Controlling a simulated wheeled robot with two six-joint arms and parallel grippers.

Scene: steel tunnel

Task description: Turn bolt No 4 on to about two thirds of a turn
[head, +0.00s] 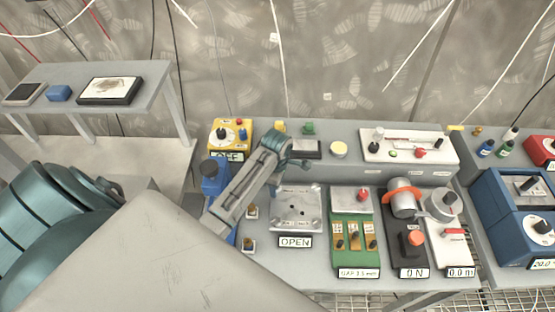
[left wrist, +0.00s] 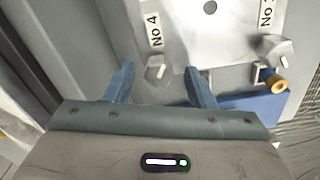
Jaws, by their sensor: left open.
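In the left wrist view, bolt No 4 (left wrist: 158,68) is a grey hex head with a light mark, beside its "No 4" label (left wrist: 153,30) at the corner of a pale metal plate (left wrist: 205,40). My left gripper (left wrist: 159,70) is open, its blue fingers either side of the bolt in the picture. I see no contact; the height gap cannot be told. Another bolt (left wrist: 275,51) sits at right, its label partly cut off. In the head view the plate (head: 300,198) lies behind an "OPEN" sign, and my left arm's end covers its back left corner. My right gripper is not in view.
A brass knob (left wrist: 278,87) and a blue part (left wrist: 240,103) lie close to the fingers. Right of the plate stand a green block (head: 355,262) and an orange-ringed cylinder (head: 403,200). A yellow dial box (head: 230,137) stands behind. A side table (head: 75,72) is at far left.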

